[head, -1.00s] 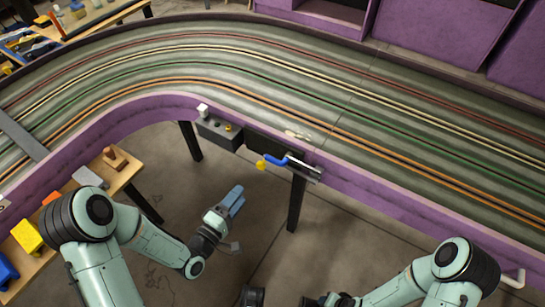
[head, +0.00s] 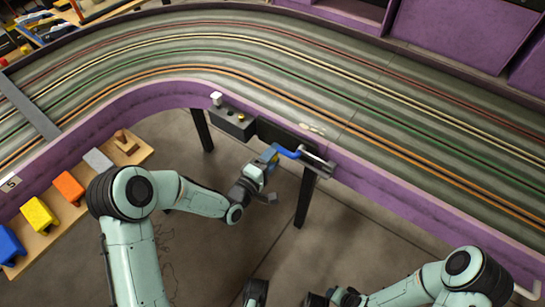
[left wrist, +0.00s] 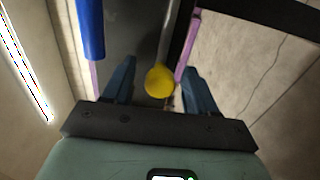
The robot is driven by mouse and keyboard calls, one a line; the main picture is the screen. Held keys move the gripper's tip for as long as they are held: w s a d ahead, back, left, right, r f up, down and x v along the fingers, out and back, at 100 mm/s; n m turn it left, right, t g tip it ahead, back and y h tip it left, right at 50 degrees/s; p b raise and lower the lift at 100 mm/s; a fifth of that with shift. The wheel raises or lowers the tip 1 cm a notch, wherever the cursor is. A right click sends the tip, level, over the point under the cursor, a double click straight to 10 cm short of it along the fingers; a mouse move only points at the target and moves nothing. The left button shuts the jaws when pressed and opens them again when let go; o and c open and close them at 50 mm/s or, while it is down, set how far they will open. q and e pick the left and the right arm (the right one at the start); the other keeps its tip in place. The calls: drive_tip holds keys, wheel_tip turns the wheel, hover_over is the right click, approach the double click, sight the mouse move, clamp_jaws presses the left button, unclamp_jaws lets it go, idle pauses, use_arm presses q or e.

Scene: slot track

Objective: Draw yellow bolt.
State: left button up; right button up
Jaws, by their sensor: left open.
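The yellow bolt shows in the left wrist view as a round yellow knob (left wrist: 160,81) on a metal rod. It lies between the two blue fingers of my open left gripper (left wrist: 160,85), with space visible on both sides. In the head view my left gripper (head: 268,155) reaches up to the track's edge beside a blue handle (head: 287,152), and its fingers mostly hide the knob. The blue handle also shows at the upper left of the left wrist view (left wrist: 90,30). My right gripper (head: 345,298) is low at the bottom of the head view, far from the bolt.
The purple track wall (head: 400,205) runs behind the bolt, with a grey control box (head: 232,122) to its left. A wooden shelf (head: 140,155) at left holds yellow, orange, blue and grey blocks. A track leg (head: 303,200) stands below the bolt; the floor around it is clear.

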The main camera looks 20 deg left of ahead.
use_arm(q)
clamp_jaws()
drive_tip(key=shift+w+a, duration=0.35)
drive_tip(key=shift+a, duration=0.6)
drive_tip(key=shift+w+a, duration=0.3)
drive_tip(key=shift+a, duration=0.6)
drive_tip(key=shift+w+a, duration=0.35)
drive_tip(key=shift+a, duration=0.6)
use_arm(e)
drive_tip(key=shift+w+d+f, duration=0.2)
drive_tip(key=shift+w, duration=0.1)
use_arm(q)
unclamp_jaws()
drive_tip(key=p+v, duration=0.1)
drive_tip(key=v, duration=1.2)
drive_tip(key=shift+s+p, duration=0.2)
drive_tip(key=shift+p, duration=0.2)
use_arm(e)
drive_tip(key=shift+g, duration=0.4)
drive_tip(key=s, duration=0.1)
drive_tip(key=s+a+r, duration=0.1)
drive_tip(key=s+r, duration=0.1)
drive_tip(key=shift+s+a+r, duration=0.2)
drive_tip(key=shift+a, duration=0.2)
